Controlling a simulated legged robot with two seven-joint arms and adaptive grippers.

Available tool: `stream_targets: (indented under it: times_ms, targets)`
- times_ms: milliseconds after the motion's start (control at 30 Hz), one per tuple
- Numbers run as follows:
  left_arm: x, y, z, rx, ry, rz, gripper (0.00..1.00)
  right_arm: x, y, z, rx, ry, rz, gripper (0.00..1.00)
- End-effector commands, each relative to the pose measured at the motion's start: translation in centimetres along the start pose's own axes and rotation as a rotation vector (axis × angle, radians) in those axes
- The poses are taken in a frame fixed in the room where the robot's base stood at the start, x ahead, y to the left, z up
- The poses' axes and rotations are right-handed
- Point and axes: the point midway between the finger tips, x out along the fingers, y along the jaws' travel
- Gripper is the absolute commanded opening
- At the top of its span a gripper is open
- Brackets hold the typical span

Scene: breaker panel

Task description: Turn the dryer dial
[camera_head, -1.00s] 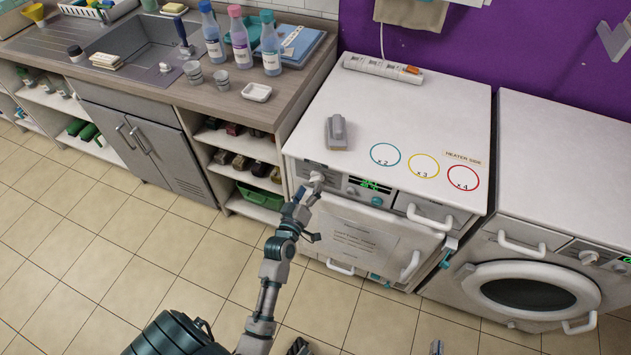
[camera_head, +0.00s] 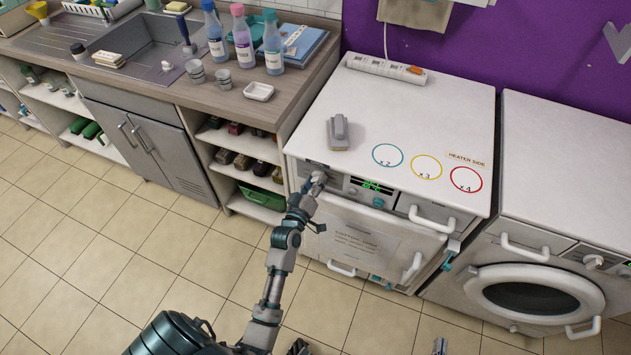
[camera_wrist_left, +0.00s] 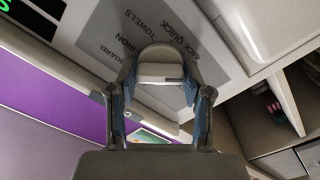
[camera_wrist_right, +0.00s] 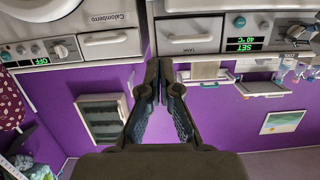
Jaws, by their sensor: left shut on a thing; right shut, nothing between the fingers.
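The dryer (camera_head: 430,235) is the white machine in the middle of the head view, with a green lit display (camera_head: 372,186) on its front panel. My left gripper (camera_head: 315,182) is at the panel's left end. In the left wrist view the pale, rounded dryer dial (camera_wrist_left: 160,68) sits between my left fingers, which are shut on its sides. Printed words such as QUICK, TOWELS and IRON surround it, and the fingers hide part of it. My right gripper (camera_wrist_right: 161,82) is shut and empty in the right wrist view, apart from the machines.
A second machine (camera_head: 535,245) with a round door stands to the right. A grey block (camera_head: 338,133) and a power strip (camera_head: 386,68) lie on the dryer top. Bottles (camera_head: 243,40) stand on the counter at left. The tiled floor in front is clear.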

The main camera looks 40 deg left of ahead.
Motion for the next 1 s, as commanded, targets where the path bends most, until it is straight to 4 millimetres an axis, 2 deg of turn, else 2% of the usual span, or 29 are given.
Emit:
stream_targets:
  times_ms: [400, 533, 800, 833, 900, 1000]
  targets:
    - [0.0, 0.1, -0.2, 0.187, -0.001, -0.002, 0.15, -3.8, 1.3, 6.1, -0.010, -0.444, 0.032, 0.00]
    - [0.0, 0.0, 0.0, 0.209, -0.001, -0.001, 0.15, -4.4, 1.4, 6.9, -0.010, -0.495, 0.035, 0.00]
    - [0.0, -0.1, 0.1, 0.210, -0.001, -0.002, 0.15, -4.4, 1.4, 7.1, -0.010, -0.499, 0.036, 0.00]
    - [0.0, -0.1, 0.1, 0.210, -0.001, -0.002, 0.55, -4.4, 1.4, 7.1, -0.010, -0.499, 0.036, 0.00]
    - [0.0, -0.1, 0.1, 0.210, -0.001, -0.002, 0.72, -4.3, 1.4, 7.1, -0.010, -0.499, 0.035, 0.00]
    - [0.0, 0.0, 0.1, 0.210, -0.001, -0.002, 0.72, -4.3, 1.4, 7.1, -0.010, -0.500, 0.035, 0.00]
